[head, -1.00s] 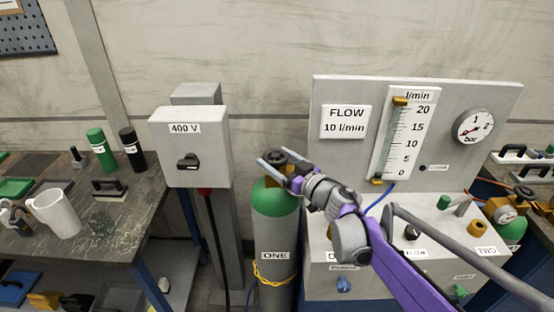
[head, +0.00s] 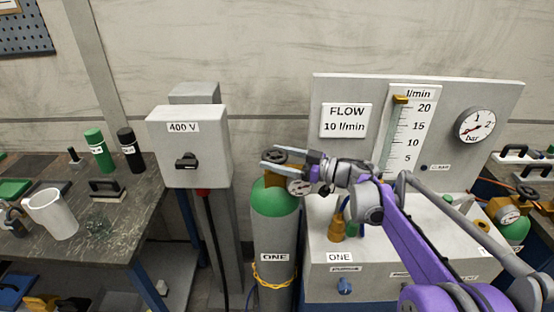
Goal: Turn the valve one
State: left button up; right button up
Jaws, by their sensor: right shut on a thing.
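The gas cylinder marked ONE (head: 275,235) stands upright, grey with a green shoulder. A dark round valve handwheel (head: 274,155) sits on its top, above a brass fitting. My right gripper (head: 265,158) reaches in from the right, its two fingers lying level on either side of the handwheel and shut on it. The fingers hide part of the wheel. A small round gauge (head: 299,187) shows on the fitting just under the gripper. My left gripper is out of view.
The grey 400 V switch box (head: 188,145) stands close left of the cylinder. The flow panel (head: 345,92) and a box labelled ONE (head: 340,270) are at right, partly behind my arm. A yellow chain (head: 273,283) circles the cylinder. A workbench (head: 130,215) is at left.

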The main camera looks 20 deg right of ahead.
dwell(0.3)
jog(key=o, duration=1.1)
jog(key=b+v, duration=0.1)
jog(key=v, duration=1)
jog(key=shift+w, duration=0.1)
